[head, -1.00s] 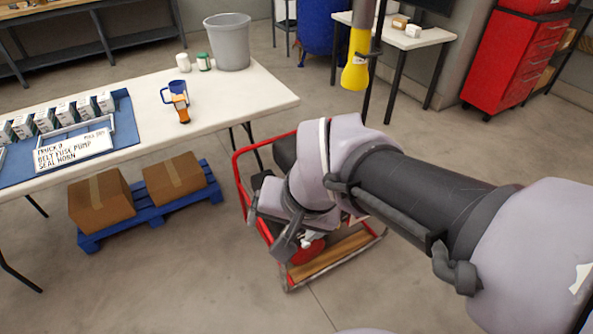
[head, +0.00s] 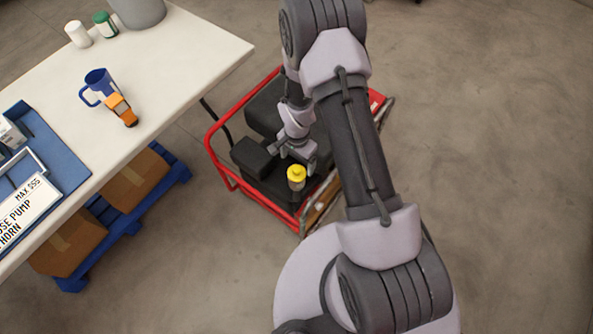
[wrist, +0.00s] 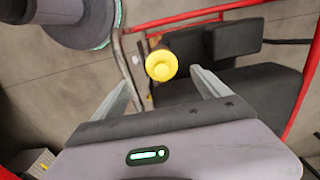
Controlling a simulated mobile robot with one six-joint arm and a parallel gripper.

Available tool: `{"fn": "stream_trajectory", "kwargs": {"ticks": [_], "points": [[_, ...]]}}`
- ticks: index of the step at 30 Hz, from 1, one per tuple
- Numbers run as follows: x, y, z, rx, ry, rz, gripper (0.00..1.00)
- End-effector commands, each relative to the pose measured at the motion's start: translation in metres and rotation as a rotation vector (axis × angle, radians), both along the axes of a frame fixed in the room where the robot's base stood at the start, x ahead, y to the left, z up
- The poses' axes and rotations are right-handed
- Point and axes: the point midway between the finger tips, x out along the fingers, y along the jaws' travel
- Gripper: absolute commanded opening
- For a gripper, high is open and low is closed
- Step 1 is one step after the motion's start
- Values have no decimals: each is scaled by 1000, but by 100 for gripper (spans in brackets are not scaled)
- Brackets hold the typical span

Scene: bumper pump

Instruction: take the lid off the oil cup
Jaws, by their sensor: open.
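The oil cup (head: 296,184) stands upright on the dark pump in the red frame, with a round yellow lid (head: 296,172) on top. In the wrist view the lid (wrist: 161,65) shows from above, with a raised round middle. My gripper (head: 296,157) is open and empty, just behind the lid in the head view. In the wrist view my gripper's fingers (wrist: 158,74) stand apart, one on each side of the lid in the picture, with no visible contact. The cup's body is mostly hidden under the lid in the wrist view.
The red tube frame (head: 222,172) surrounds black pump blocks (head: 252,157) close to my gripper. The floor at right is clear.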

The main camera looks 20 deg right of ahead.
Motion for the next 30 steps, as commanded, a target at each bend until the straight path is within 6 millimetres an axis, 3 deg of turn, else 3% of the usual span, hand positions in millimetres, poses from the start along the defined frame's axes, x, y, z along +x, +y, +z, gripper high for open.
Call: {"fn": "stream_trajectory", "kwargs": {"ticks": [1, 8, 13, 20, 30], "points": [[0, 0, -10, 0, 1, 0, 86], [1, 0, -34, 0, 0, 0, 86], [1, -1, -68, 0, 2, 0, 86], [2, -1, -68, 1, -1, 0, 84], [2, -1, -68, 0, 0, 0, 20]]}}
